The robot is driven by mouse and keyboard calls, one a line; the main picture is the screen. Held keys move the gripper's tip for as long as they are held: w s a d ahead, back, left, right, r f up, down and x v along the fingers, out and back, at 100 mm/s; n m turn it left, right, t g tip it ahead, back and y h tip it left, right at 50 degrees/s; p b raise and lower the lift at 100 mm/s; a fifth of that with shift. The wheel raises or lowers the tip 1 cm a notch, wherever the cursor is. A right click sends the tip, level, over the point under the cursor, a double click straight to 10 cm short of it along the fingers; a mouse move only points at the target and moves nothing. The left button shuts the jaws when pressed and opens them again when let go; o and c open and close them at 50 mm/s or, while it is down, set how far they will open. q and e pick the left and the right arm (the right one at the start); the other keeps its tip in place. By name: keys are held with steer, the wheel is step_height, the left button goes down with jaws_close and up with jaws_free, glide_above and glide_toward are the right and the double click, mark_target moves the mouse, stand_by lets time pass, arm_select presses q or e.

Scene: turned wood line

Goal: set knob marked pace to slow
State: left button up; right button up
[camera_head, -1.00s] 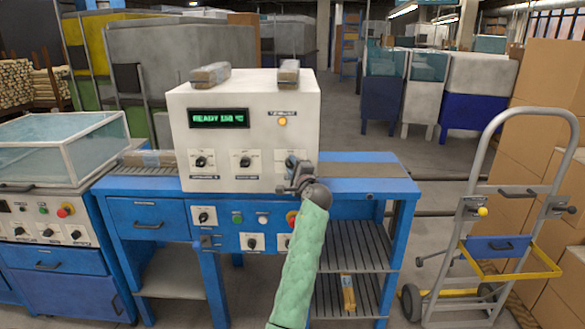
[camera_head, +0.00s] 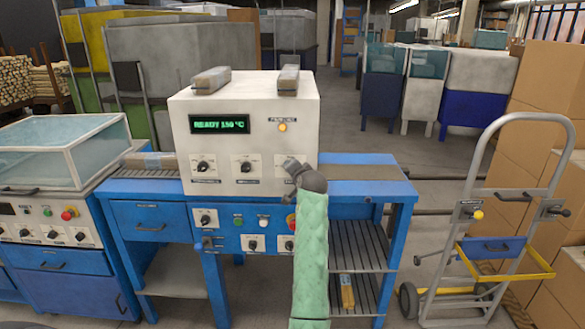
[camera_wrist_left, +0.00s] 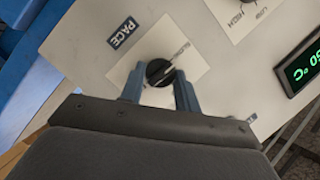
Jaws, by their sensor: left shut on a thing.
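The knob marked PACE (camera_wrist_left: 157,71) is black and round, on a pale square plate beside a PACE label (camera_wrist_left: 123,32) in the left wrist view. Its light pointer line slants up and right, towards small lettering that seems to read SLOW (camera_wrist_left: 181,49). My left gripper (camera_wrist_left: 158,82) is shut on this knob, one blue-grey finger on each side. In the head view my left gripper (camera_head: 292,165) is against the lower right of the white control box (camera_head: 255,105) and hides the knob there. My right gripper is in neither view.
Two other knobs, (camera_head: 203,167) and (camera_head: 246,168), sit left on the same box face. Below, a blue panel (camera_head: 225,240) carries more knobs and buttons. Wrapped pieces lie on top of the box. A hand truck (camera_head: 500,215) stands at the right.

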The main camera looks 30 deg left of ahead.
arm_select(q)
steer(key=shift+f+n, duration=0.1)
steer(key=shift+n, duration=0.2)
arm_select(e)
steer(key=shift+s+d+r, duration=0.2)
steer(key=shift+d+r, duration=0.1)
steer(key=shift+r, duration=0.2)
arm_select(q)
steer(key=o, duration=1)
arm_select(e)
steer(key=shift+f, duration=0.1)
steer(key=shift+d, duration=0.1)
arm_select(q)
steer(key=shift+b+v, duration=0.65)
steer(key=shift+v, duration=3.25)
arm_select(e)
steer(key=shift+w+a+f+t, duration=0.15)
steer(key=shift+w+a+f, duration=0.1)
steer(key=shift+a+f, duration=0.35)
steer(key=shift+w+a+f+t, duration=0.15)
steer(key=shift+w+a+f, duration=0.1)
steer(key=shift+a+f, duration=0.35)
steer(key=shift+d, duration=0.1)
